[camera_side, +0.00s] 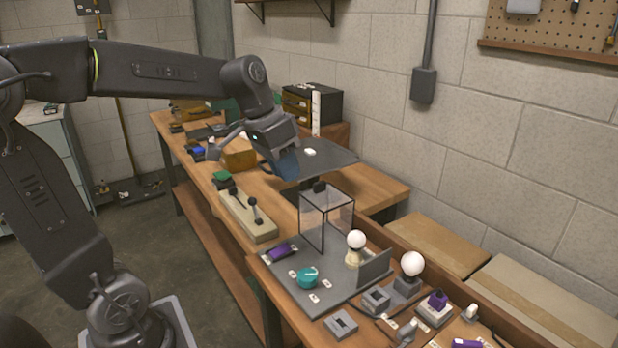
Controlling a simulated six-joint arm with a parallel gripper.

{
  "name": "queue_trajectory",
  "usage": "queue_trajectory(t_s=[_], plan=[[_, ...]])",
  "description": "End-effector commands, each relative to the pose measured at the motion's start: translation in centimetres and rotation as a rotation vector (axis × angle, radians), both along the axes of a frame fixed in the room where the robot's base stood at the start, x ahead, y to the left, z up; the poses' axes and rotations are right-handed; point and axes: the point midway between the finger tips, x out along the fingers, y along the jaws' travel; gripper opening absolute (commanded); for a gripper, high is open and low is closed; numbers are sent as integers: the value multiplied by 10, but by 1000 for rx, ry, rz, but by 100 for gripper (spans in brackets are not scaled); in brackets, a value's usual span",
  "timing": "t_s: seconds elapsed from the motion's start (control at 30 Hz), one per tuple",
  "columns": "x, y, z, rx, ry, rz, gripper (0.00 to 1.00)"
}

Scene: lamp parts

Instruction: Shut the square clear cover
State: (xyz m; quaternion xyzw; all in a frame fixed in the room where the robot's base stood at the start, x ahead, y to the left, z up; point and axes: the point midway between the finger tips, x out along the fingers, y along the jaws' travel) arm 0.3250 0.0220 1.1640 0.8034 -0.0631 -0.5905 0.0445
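The square clear cover (340,219) is a see-through box with thin dark edges. It stands upright at the far end of a dark grey board (283,277). A small black block or knob (319,186) shows at its top. I cannot tell whether the cover is open or shut. My gripper (288,164) is above and to the left of the cover, apart from it in the picture. Its fingers are dark against a grey panel behind, so whether they are open or shut is unclear. I see nothing plainly held.
White bulbs (356,239) (412,263) stand right of the cover near an upright grey plate (374,269). A lever box (249,216) stands left. A block wall is behind.

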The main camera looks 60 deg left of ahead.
Motion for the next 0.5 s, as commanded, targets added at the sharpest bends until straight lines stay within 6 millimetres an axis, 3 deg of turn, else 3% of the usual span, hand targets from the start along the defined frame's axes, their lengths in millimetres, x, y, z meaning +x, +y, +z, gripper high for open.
queue_trajectory(t_s=[0.03,0.2,0.4,0.5], plan=[[19,21,-2,-35,17,0,14],[68,92,-8,-152,9,-40,0],[99,177,-28,-264,-65,-86,0],[104,206,-36,-295,-102,-103,0]])
